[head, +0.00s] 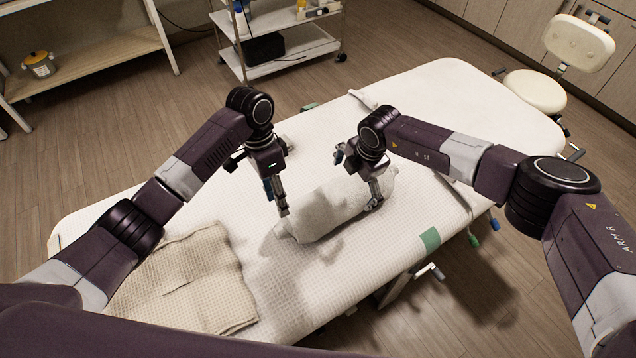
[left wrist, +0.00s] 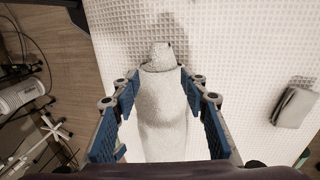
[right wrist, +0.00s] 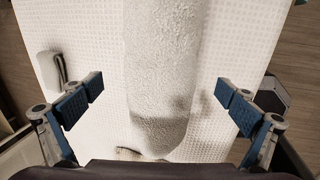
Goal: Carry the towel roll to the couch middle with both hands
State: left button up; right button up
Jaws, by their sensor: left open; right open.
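The white towel roll (head: 335,208) lies on the white couch (head: 420,110), slanting from lower left to upper right in the head view. My left gripper (head: 280,208) is open at the roll's left end. In the left wrist view the roll (left wrist: 165,110) runs between its blue-padded fingers. My right gripper (head: 374,200) is open at the roll's right part. In the right wrist view the roll (right wrist: 160,70) lies between its spread fingers, with gaps on both sides. Part of the roll's far side is hidden by my right gripper in the head view.
A beige waffle towel (head: 185,285) lies on the couch's near left part. A small rolled cloth (head: 362,98) lies near the far edge. A trolley (head: 285,60) and a white stool (head: 535,92) stand beyond the couch. The couch's right part is largely clear.

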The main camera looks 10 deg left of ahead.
jog(key=shift+v, duration=1.45)
